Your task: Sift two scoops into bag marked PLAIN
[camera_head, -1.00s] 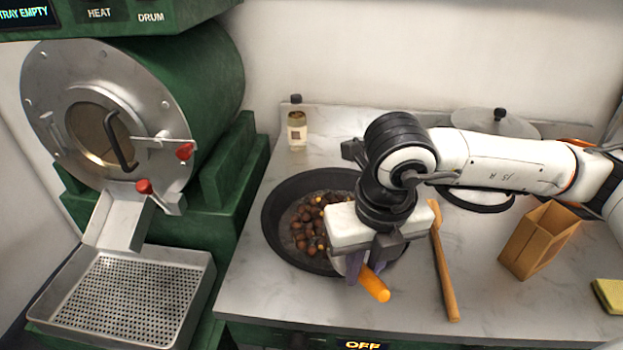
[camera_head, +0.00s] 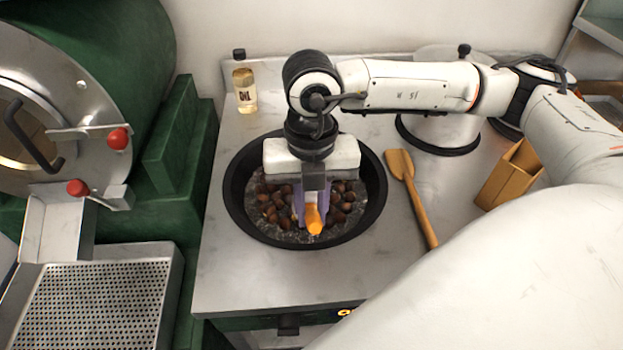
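A black round pan (camera_head: 236,205) on the counter holds dark sand and several brown chestnuts (camera_head: 270,205). My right gripper (camera_head: 313,210) points down over the middle of the pan. Its fingers are shut on an orange handle (camera_head: 314,219), which looks like a scoop's. The scoop's head is hidden behind the gripper, so I cannot tell whether it carries anything. My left gripper is out of view.
A wooden spatula (camera_head: 418,205) lies right of the pan. The green roaster (camera_head: 170,140) and perforated tray (camera_head: 95,310) are at left. The front counter is clear.

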